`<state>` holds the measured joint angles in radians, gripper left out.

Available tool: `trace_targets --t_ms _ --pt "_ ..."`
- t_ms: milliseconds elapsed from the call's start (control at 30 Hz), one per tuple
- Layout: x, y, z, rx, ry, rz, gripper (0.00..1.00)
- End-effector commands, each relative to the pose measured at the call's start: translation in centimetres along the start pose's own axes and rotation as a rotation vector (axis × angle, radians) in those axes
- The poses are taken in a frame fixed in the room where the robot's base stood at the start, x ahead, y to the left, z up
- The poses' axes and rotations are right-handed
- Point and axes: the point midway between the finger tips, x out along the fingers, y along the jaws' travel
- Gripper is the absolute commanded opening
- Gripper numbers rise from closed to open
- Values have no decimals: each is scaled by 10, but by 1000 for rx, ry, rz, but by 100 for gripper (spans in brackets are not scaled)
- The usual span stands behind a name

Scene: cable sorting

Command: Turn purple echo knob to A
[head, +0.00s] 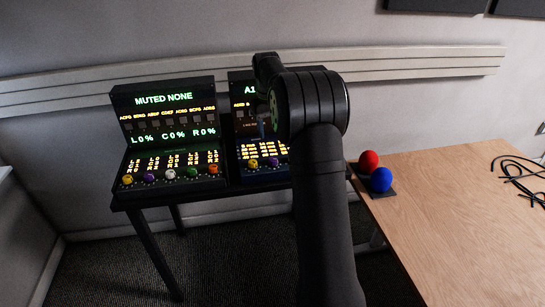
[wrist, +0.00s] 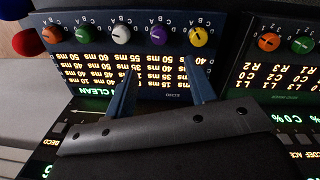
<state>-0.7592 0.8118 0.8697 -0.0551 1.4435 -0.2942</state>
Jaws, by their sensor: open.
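The purple echo knob (wrist: 158,34) sits in a row on the right-hand panel, between a yellow knob (wrist: 197,37) and a white knob (wrist: 121,34) in the wrist view. Small letters are printed around it; I cannot tell which one its pointer faces. In the head view the purple knob (head: 273,161) shows just left of my arm. My gripper (wrist: 160,66) is open and empty, its two blue fingers apart over the panel's lit number display (wrist: 152,72). The purple knob lies beyond the gap between the fingertips. In the head view my arm hides most of the gripper.
A green knob (wrist: 84,35) and an orange knob (wrist: 48,34) continue the row. The left panel (head: 165,105) reads MUTED NONE and has its own coloured knobs.

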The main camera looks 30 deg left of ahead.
Motion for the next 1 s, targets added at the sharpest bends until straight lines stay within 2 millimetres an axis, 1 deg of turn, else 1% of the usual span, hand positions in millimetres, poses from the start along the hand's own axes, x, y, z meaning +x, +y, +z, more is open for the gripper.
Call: trace_targets --t_ms 33,300,400,500,600,700,1000 --pt "13 0 1 0 -4 -1 51" --pt "72 0 1 0 -3 -1 51" --pt "90 0 1 -1 -3 -1 51" --pt "105 0 0 -1 -2 0 51" --pt "115 0 0 -1 -1 0 51" --pt "120 0 0 -1 -1 0 51" --pt "122 0 0 -1 0 0 51"
